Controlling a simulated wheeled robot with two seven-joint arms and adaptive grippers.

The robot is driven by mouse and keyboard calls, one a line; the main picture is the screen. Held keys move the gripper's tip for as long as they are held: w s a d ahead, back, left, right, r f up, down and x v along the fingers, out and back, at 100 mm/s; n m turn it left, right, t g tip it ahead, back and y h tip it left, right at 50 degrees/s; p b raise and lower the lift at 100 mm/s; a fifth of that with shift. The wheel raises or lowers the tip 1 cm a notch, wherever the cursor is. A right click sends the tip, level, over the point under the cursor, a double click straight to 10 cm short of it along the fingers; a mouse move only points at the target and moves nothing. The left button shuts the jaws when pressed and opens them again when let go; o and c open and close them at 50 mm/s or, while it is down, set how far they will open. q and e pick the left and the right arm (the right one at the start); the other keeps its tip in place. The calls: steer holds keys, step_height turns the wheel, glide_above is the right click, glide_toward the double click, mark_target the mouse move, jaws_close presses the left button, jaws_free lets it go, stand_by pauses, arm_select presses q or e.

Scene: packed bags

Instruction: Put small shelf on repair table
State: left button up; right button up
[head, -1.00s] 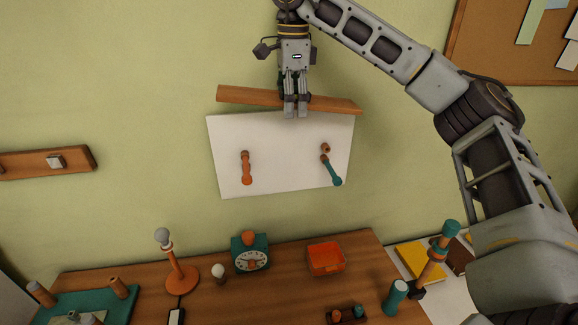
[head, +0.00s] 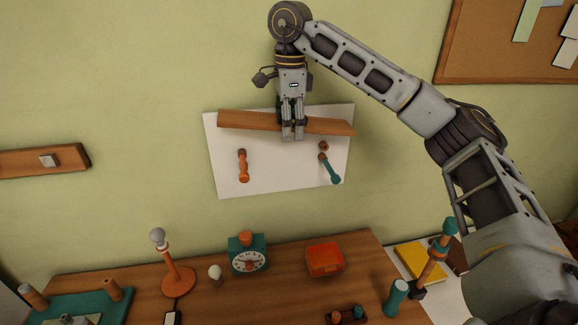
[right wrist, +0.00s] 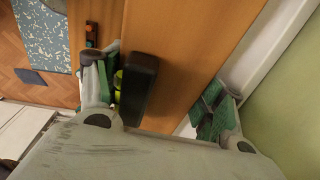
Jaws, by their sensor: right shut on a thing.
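The small shelf (head: 245,121) is a brown wooden plank in front of a white wall panel (head: 285,182). My right gripper (head: 292,134) hangs down from above and is shut on it near its middle. The shelf tilts slightly, its right end lower. In the right wrist view the plank (right wrist: 185,50) fills the middle between the fingers. The repair table (head: 285,286) is the brown wooden table below the shelf, with a gap between them. My left gripper is not in view.
An orange handle (head: 243,166) and a teal-ended one (head: 330,170) stick out on the panel. A teal tray (head: 95,305) is at left. Bare tabletop lies between clock and box.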

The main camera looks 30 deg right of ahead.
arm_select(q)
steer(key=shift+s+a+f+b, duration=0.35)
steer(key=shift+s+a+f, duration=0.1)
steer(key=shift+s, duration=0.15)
arm_select(e)
step_height(320, 180, down, 6)
steer(key=shift+f, duration=0.1)
steer(key=shift+f, duration=0.1)
steer(key=shift+f, duration=2.4)
steer(key=o, duration=1.2)
steer(key=shift+c, duration=0.2)
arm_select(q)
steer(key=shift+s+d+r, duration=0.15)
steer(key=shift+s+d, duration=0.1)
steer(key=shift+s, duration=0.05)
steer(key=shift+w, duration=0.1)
